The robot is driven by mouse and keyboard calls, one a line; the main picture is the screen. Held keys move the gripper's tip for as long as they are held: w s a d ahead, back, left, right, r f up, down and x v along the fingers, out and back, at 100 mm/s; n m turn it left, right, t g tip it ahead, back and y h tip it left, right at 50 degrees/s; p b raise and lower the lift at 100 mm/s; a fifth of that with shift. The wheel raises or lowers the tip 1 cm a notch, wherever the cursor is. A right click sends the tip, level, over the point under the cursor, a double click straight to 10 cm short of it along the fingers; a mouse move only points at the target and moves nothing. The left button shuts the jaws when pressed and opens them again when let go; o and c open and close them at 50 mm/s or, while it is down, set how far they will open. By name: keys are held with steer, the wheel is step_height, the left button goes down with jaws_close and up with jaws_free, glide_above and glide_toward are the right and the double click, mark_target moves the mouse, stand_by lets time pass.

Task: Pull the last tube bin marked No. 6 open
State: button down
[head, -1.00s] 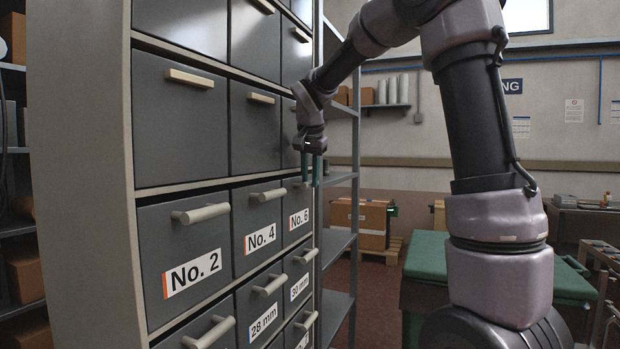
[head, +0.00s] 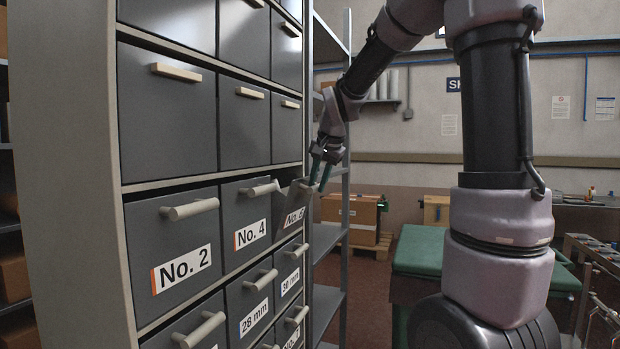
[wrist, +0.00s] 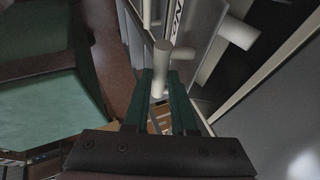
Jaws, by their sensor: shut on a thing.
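The No. 6 bin (head: 292,212) is a dark grey front at the right end of the labelled row in the head view. Its front is tilted outward at the top, leaning out from the cabinet, and its white label slants. My gripper (head: 318,184) is at the top of this front with its green fingers pointing down. In the wrist view my gripper (wrist: 160,82) is shut on the bin's pale round bar handle (wrist: 160,68), one finger on each side. Part of the handle is hidden by the fingers in the head view.
The No. 2 bin (head: 176,250) and No. 4 bin (head: 248,222) sit to the left in the same row, with more handled bins above and below. An open metal shelf rack (head: 328,235) stands just right of the cabinet. A green-topped container (head: 425,254) stands farther right.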

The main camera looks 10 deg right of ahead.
steer(key=shift+s+d+f, duration=0.55)
steer(key=shift+d+f, duration=0.2)
steer(key=shift+f, duration=0.05)
steer(key=shift+s+d+f, duration=0.5)
steer(key=shift+d+f, duration=0.2)
steer(key=shift+f, duration=0.05)
steer(key=c, duration=1)
jaws_free()
steer(key=v, duration=1)
steer(key=shift+s+r, duration=0.25)
steer(key=shift+r, duration=0.05)
steer(key=shift+d, duration=0.1)
